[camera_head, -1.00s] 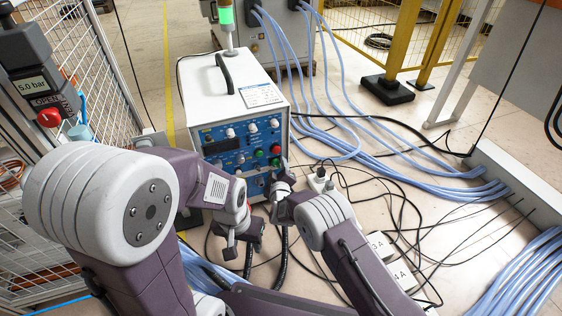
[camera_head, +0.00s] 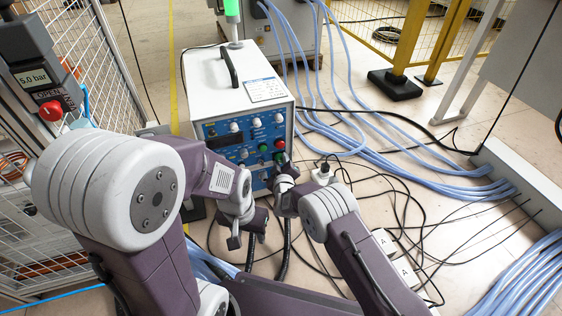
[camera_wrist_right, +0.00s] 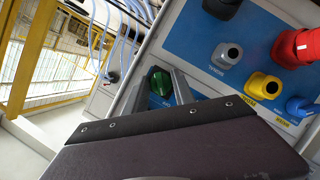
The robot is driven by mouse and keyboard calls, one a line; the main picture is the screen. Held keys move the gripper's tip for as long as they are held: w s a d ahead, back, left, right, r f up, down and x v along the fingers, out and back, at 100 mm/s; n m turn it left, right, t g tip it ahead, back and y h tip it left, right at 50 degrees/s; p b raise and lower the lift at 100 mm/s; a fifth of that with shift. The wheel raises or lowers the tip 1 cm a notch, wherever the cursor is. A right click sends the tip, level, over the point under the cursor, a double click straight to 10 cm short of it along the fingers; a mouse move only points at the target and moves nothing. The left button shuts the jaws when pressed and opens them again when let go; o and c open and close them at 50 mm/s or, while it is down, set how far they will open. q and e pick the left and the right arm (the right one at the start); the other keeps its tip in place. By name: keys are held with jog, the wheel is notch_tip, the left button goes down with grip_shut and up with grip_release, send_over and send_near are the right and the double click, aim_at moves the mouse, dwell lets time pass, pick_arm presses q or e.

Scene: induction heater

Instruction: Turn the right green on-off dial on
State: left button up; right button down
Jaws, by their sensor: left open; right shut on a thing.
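The induction heater (camera_head: 262,114) is a white box with a blue front panel of several dials. The right green on-off dial (camera_head: 279,157) sits low at the panel's right side, just below a red dial (camera_head: 279,144). In the right wrist view the green dial (camera_wrist_right: 159,82) shows beside a grey finger. My right gripper (camera_head: 282,167) is at the panel, shut on the green dial; its far finger is mostly hidden. My left gripper (camera_head: 245,236) is open and empty, lower and in front of the heater, apart from the panel.
Grey, yellow (camera_wrist_right: 264,87), red (camera_wrist_right: 297,47) and blue dials are close to my right gripper. Blue hoses (camera_head: 375,125) and black cables cover the floor to the right. A wire fence (camera_head: 95,75) stands left. A white socket (camera_head: 323,175) is right of the heater.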

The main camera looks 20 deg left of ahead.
jog(key=shift+r+m+g+p, duration=0.2)
jog(key=shift+m+g+p, duration=0.2)
jog(key=shift+m+p, duration=0.5)
jog(key=shift+d+m+g+y+p, duration=0.1)
jog(key=shift+m+g+y+p, duration=0.2)
jog(key=shift+m+y+p, duration=0.25)
jog(key=shift+f+m+g+y+p, duration=0.1)
jog(key=shift+m+g+y+p, duration=0.5)
jog(key=shift+m, duration=0.25)
jog(key=shift+f+m+y+p, duration=0.1)
jog(key=shift+m+y+p, duration=0.3)
jog(key=shift+m, duration=0.5)
jog(key=shift+w+m+g+y, duration=0.1)
jog(key=shift+m+g+y, duration=0.3)
jog(key=shift+m+y, duration=0.75)
jog(key=shift+m+g+y, duration=0.4)
jog(key=shift+m+y, duration=0.2)
jog(key=shift+m, duration=0.95)
